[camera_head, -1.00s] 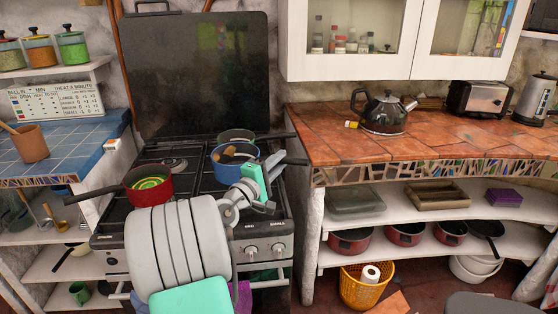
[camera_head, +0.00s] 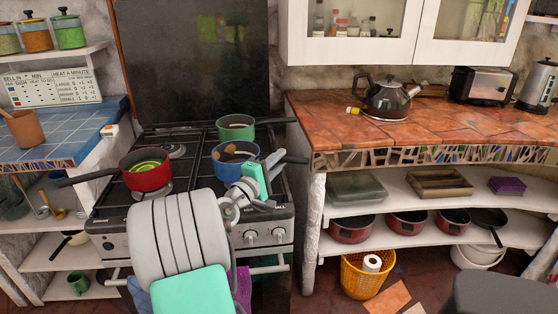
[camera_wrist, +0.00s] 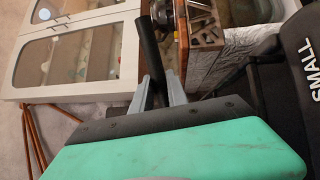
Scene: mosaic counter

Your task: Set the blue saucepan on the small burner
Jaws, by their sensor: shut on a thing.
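The blue saucepan (camera_head: 222,172), with brown pieces inside, is over the front right of the black stove (camera_head: 112,212). Its handle points right. My gripper (camera_head: 268,165) is at that handle and shut on it. In the wrist view my gripper (camera_wrist: 160,92) has its fingers around a dark handle (camera_wrist: 149,45); the pan body is out of that view. I cannot tell whether the pan touches the grate. The burner beneath it is hidden by the pan and my arm. The word SMALL shows on the stove front in the wrist view.
A green pan (camera_head: 228,133) stands behind the blue one, its handle pointing right. A red pan (camera_head: 148,179) stands at the left front, its handle pointing left. The back left burner (camera_head: 174,151) is bare. The tiled counter (camera_head: 335,140) borders the stove on the right.

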